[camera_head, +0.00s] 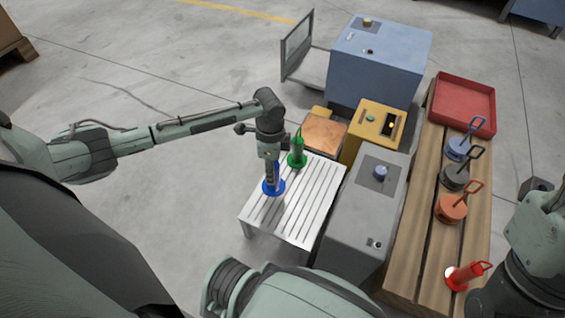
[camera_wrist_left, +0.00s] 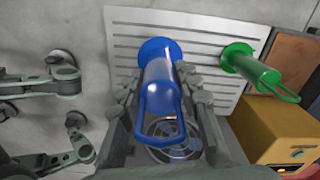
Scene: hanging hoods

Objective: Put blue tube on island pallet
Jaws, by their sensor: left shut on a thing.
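The blue tube (camera_head: 273,188), with a round flange and a loop handle, is held flange down over the white slatted table (camera_head: 291,219). It also shows in the left wrist view (camera_wrist_left: 160,50). My left gripper (camera_head: 270,175) is shut on its body from above. Its fingers stand on both sides of the tube in the left wrist view (camera_wrist_left: 165,95). I cannot tell whether the flange touches the slats. A green tube (camera_head: 297,158) stands upright on the same table, behind and right of the blue one.
A wooden pallet (camera_head: 409,245) at the right bears a red tray (camera_head: 466,97), several handled hoods and a red tube (camera_head: 466,275). Grey (camera_head: 350,225), yellow (camera_head: 366,148) and blue (camera_head: 380,62) machines stand between. The floor left of the table is clear.

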